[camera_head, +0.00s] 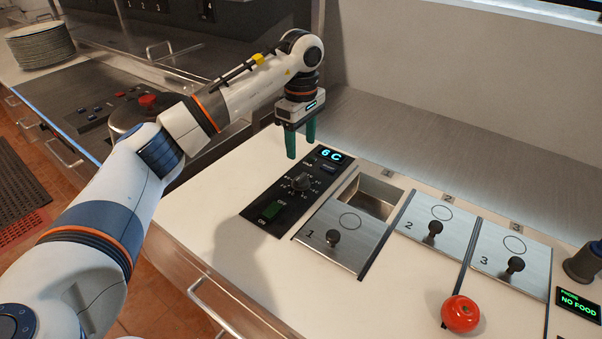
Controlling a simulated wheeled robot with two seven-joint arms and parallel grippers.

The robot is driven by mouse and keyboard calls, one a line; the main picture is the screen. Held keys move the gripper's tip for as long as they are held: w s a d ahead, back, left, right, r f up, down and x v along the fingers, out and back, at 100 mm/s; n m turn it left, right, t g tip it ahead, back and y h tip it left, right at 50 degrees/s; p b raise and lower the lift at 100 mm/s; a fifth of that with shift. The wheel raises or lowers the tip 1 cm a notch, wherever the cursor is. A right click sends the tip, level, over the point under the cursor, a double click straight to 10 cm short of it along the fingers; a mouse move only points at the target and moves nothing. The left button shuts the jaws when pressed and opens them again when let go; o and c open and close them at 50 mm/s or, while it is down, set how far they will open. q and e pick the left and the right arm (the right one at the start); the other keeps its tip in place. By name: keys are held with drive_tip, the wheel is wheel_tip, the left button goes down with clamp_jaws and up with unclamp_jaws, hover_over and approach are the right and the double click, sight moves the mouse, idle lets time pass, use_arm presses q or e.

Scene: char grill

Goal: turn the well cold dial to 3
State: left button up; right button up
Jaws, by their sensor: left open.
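The well cold dial (301,183) is a dark round knob on a black control panel (272,207) set in the counter. Small white marks ring it, too small to read. A lit display (332,155) above it reads 6 C. My right gripper is not in view.
Steel well lids numbered 1 (341,238), 2 (437,228) and 3 (511,255) have black knobs; the first well is partly uncovered. A NO FOOD display (579,303) is at right. The counter left of the panel is clear.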

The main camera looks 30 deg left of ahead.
sight(301, 176)
use_arm(q)
wheel_tip(301, 176, down, 10)
drive_tip(key=shift+r+p, duration=0.25)
drive_tip(key=shift+p, duration=0.5)
drive_tip(key=shift+c, duration=0.4)
drive_tip(key=c, duration=0.9)
